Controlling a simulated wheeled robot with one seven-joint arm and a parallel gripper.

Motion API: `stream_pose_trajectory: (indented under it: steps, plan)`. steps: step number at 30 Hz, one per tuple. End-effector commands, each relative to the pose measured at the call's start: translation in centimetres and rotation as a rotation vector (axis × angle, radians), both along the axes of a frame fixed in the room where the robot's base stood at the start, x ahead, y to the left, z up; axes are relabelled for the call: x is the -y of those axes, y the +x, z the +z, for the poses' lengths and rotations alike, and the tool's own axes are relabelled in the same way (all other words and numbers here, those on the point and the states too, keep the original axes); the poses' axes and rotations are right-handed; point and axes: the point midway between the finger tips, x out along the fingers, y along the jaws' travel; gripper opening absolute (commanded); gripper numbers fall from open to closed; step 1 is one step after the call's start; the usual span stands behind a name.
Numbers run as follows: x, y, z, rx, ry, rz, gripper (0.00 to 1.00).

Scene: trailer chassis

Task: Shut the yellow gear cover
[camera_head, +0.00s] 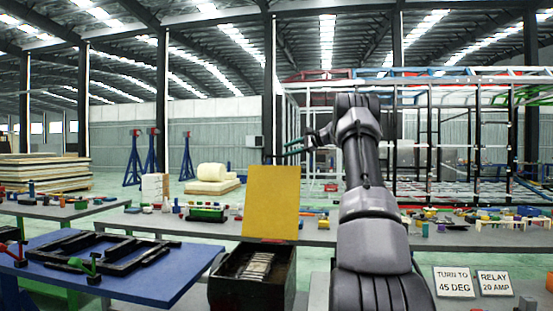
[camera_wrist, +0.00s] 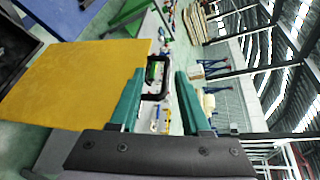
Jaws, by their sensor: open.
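The yellow gear cover (camera_head: 272,202) stands raised, nearly upright, at the back edge of a dark open box (camera_head: 285,290). Inside the box a pale ribbed part (camera_head: 257,266) shows. In the wrist view the cover (camera_wrist: 75,82) fills the left side as a flat yellow panel. I see no contact with the cover, and nothing is clearly held.
A blue table (camera_head: 110,285) with a black frame (camera_head: 110,247) stands left of the box. A long grey bench (camera_head: 335,236) with small coloured parts runs behind it. Two signs (camera_head: 447,282) are at the lower right. Open air surrounds my gripper.

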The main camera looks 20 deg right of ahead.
Motion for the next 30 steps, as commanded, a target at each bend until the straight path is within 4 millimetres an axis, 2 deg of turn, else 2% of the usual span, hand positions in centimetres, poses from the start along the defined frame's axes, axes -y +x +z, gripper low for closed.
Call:
stream_pose_trajectory:
  steps: [1, 3, 8, 11, 21, 30]
  plan:
    - [1.6, 0.6, -0.6, 0.011, 0.03, -0.014, 0.47]
    - [3.1, 1.0, -1.1, 0.022, 0.058, -0.025, 0.47]
    - [3.9, 1.8, -1.5, 0.033, 0.087, -0.032, 0.47]
    - [3.3, 2.8, -1.8, 0.034, 0.088, -0.033, 0.47]
    - [-0.4, 7.8, -3.2, 0.033, 0.085, -0.032, 0.47]
    - [-1.9, 9.9, -3.7, 0.034, 0.085, -0.033, 0.47]
